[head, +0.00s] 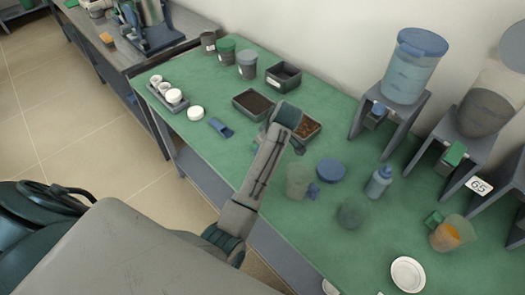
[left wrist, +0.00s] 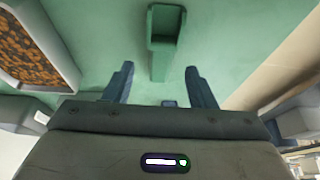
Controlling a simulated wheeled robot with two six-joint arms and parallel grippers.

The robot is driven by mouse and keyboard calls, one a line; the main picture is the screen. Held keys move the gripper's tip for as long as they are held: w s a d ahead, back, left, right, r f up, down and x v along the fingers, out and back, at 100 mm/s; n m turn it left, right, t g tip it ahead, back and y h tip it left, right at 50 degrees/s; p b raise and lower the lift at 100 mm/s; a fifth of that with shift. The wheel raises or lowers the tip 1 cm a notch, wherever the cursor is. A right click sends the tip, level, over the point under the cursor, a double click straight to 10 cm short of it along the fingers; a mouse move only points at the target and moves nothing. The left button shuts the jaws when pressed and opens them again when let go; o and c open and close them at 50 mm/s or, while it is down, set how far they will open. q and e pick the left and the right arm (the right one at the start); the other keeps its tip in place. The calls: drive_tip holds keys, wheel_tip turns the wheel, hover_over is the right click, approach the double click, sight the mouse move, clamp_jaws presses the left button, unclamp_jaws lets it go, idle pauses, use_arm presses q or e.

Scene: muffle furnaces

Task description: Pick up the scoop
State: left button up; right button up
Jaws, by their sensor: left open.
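A green scoop (left wrist: 165,30) with a square open bowl and a straight handle lies on the green bench top in the left wrist view. Its handle points down the picture, between my left gripper's fingers. My left gripper (left wrist: 159,75) is open, one finger on each side of the handle's line; I cannot tell the height gap. In the head view my left gripper (head: 298,146) is over the bench beside the tray of brown pieces. I cannot make out the green scoop there. A blue scoop (head: 220,127) lies further left. My right gripper is not in view.
A tray of brown pieces (head: 309,129) is close to my left gripper; it also shows in the left wrist view (left wrist: 35,40). A blue lid (head: 331,170), a bottle (head: 379,181) and a beaker (head: 447,233) stand to the right. Dispensers (head: 413,70) line the back.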

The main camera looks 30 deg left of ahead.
use_arm(q)
drive_tip(key=shift+x, duration=1.1)
drive_tip(key=shift+s+a+f, duration=0.1)
drive_tip(key=shift+a+f, duration=0.05)
drive_tip(key=shift+f, duration=0.35)
drive_tip(key=shift+c, duration=0.4)
drive_tip(key=c, duration=1)
drive_tip(key=shift+r, duration=0.4)
drive_tip(key=r, duration=0.1)
drive_tip(key=r+b, duration=0.1)
drive_tip(key=shift+s+r, duration=0.35)
drive_tip(key=s, duration=0.3)
drive_tip(key=s+a+b, duration=0.1)
drive_tip(key=s, duration=0.2)
drive_tip(key=s+r+b, duration=0.1)
drive_tip(key=s, duration=0.3)
drive_tip(key=shift+s+a, duration=0.15)
drive_tip(key=shift+a, duration=0.15)
drive_tip(key=s, duration=0.4)
drive_tip(key=shift+a+r+p, duration=0.25)
drive_tip(key=shift+r+p, duration=0.1)
drive_tip(key=shift+p, duration=0.05)
drive_tip(key=shift+s+a, duration=0.1)
drive_tip(key=shift+s, duration=0.3)
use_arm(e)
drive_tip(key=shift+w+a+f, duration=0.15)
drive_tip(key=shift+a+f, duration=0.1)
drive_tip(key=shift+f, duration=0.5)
